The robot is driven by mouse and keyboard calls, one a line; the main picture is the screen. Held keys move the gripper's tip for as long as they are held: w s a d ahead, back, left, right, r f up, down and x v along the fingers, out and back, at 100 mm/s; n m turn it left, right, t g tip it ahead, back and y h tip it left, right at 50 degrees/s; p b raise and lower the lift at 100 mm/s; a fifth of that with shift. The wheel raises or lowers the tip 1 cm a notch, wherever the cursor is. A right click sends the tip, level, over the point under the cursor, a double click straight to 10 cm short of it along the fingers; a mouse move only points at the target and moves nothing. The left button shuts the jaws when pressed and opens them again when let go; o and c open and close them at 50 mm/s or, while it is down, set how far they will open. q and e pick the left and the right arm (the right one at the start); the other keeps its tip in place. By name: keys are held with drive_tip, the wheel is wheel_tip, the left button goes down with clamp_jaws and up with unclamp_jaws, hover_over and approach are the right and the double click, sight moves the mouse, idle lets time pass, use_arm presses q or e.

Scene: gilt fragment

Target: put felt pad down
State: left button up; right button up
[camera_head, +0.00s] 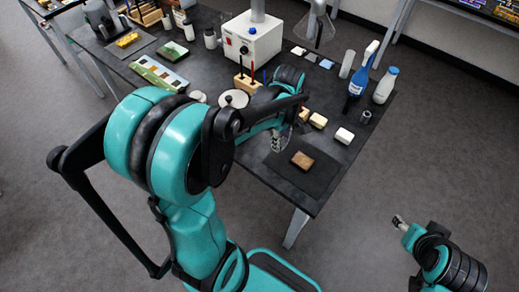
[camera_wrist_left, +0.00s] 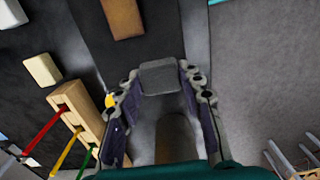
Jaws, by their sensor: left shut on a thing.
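My left gripper (camera_head: 279,141) reaches over the front part of the dark table. In the left wrist view its fingers (camera_wrist_left: 160,82) are shut on a flat grey piece, the felt pad (camera_wrist_left: 158,77), held between the fingertips. The pad is hard to make out in the head view. A brown block, which looks like the fragment (camera_head: 302,160), lies on a dark mat (camera_head: 322,180) just right of the gripper; it also shows in the left wrist view (camera_wrist_left: 124,18). My right gripper (camera_head: 399,222) is away from the table at lower right, too small to read.
A white block (camera_head: 344,135) and pale yellow blocks (camera_head: 318,120) lie behind the mat. A wooden rack (camera_wrist_left: 84,120) with coloured-handled tools stands near the left gripper. Bottles (camera_head: 385,85) and a white device (camera_head: 252,38) stand farther back. Bare mat surrounds the brown block.

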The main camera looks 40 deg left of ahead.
use_arm(q)
drive_tip(key=b, duration=0.2)
hover_over(257, 150)
wheel_tip(257, 150, down, 6)
drive_tip(key=shift+r, duration=0.2)
wheel_tip(257, 150, down, 4)
drive_tip(key=shift+f+b, duration=0.1)
drive_tip(key=shift+b, duration=1.05)
drive_tip(key=shift+s, duration=0.1)
drive_tip(key=o, duration=1.2)
